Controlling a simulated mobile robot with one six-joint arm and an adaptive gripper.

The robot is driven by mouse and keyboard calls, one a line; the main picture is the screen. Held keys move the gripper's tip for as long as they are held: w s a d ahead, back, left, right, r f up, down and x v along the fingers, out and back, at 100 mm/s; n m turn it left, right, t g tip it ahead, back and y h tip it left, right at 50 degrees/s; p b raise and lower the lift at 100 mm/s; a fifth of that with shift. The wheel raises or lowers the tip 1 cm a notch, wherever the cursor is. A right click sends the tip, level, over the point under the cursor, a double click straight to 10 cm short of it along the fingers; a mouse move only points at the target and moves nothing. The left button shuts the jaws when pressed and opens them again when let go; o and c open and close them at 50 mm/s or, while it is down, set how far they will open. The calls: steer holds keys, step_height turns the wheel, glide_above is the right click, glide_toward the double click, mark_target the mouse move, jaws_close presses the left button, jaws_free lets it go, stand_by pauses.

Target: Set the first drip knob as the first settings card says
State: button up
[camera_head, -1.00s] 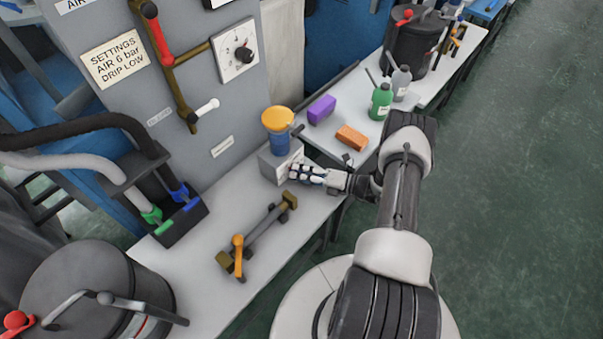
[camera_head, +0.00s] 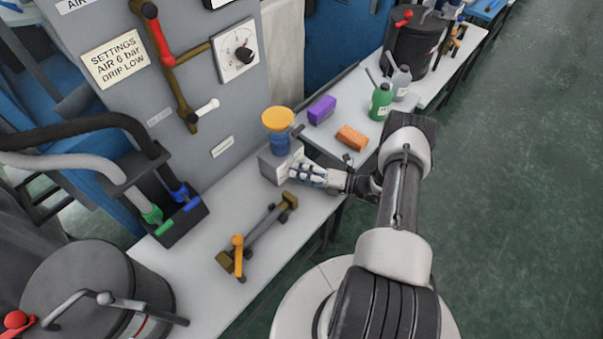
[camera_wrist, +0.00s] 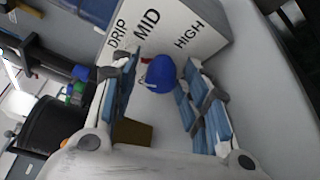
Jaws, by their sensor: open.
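The settings card (camera_head: 115,60) on the grey panel reads "SETTINGS AIR 6 bar DRIP LOW". The drip unit is a grey box (camera_head: 270,167) with a blue cup and yellow top, at the bench's far end. In the wrist view its pale face (camera_wrist: 190,22) shows DRIP, MID and HIGH; no LOW mark is visible. A round blue knob (camera_wrist: 160,76) with a small red mark at its upper left sits below MID. My gripper (camera_head: 298,174) is at the box's right side. Its open fingers stand either side of the knob, with gaps visible; contact cannot be told.
A bronze fitting with an orange handle (camera_head: 238,245) lies on the bench (camera_head: 185,275). Purple (camera_head: 321,109) and orange (camera_head: 351,137) blocks and a green bottle (camera_head: 381,101) stand on the further bench. A dark drum (camera_head: 85,290) is at lower left. The green floor at right is clear.

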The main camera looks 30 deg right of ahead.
steer(key=shift+f, duration=0.1)
steer(key=shift+v, duration=4.05)
